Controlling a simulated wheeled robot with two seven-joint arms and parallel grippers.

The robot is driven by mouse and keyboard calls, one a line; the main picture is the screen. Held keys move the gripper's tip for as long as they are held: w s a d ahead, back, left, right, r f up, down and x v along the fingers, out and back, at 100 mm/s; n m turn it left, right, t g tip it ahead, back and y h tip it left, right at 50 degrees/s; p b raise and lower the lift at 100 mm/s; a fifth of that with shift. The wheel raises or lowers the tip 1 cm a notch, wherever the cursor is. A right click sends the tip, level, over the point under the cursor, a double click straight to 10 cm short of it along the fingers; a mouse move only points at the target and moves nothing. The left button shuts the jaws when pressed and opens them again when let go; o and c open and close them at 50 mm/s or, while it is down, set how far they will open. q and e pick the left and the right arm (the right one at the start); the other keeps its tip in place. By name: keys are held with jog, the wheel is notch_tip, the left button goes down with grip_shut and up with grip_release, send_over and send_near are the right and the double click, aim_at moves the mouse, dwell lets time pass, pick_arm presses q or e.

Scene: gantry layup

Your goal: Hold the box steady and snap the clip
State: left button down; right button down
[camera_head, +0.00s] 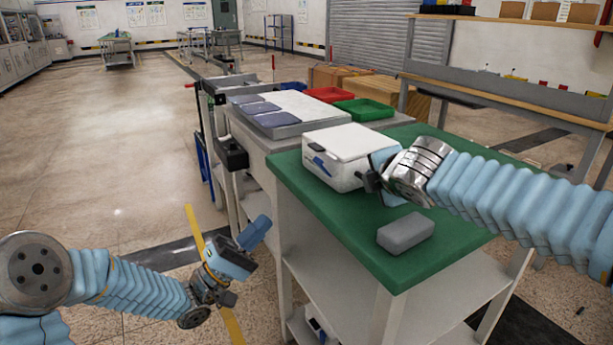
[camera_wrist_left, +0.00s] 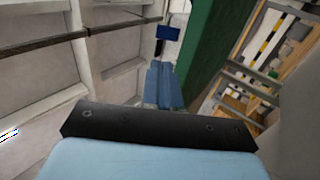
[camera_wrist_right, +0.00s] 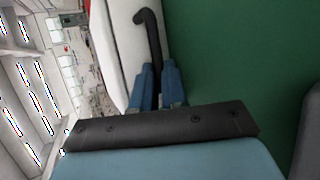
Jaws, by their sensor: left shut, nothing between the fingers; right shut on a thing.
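A white box (camera_head: 345,145) with a blue clip (camera_head: 322,163) on its front face stands on the green tabletop (camera_head: 335,215). A black curved handle (camera_wrist_right: 150,38) sticks out from the box's side in the right wrist view. My right gripper (camera_wrist_right: 157,88) is shut on this handle; in the head view the wrist partly hides the grip. My left gripper (camera_head: 260,228) is shut and empty, in front of the table's left side and below the tabletop, well apart from the box. Its closed fingers show in the left wrist view (camera_wrist_left: 163,85).
A grey block (camera_head: 405,234) lies on the green tabletop near the front right edge. Behind the box, a grey bench holds blue-grey pads (camera_head: 272,115), a red tray (camera_head: 330,94) and a green tray (camera_head: 364,109). The floor to the left is open.

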aim_at(316, 163)
pick_arm(q)
jog(key=x, duration=1.4)
jog(key=shift+d+r+g+y, duration=0.1)
jog(key=shift+r+g+y, duration=0.15)
jog(key=shift+g+y, duration=0.2)
jog(key=shift+d+r+g+y, duration=0.1)
jog(key=shift+r+g+y, duration=0.35)
jog(key=shift+y, duration=0.1)
jog(key=shift+w+d+r+g+y, duration=0.2)
jog(key=shift+r+g+y, duration=0.25)
jog(key=shift+y, duration=0.55)
jog(key=shift+f, duration=0.2)
jog(key=s+a, duration=0.7)
jog(key=a, duration=0.5)
jog(key=shift+s, duration=0.2)
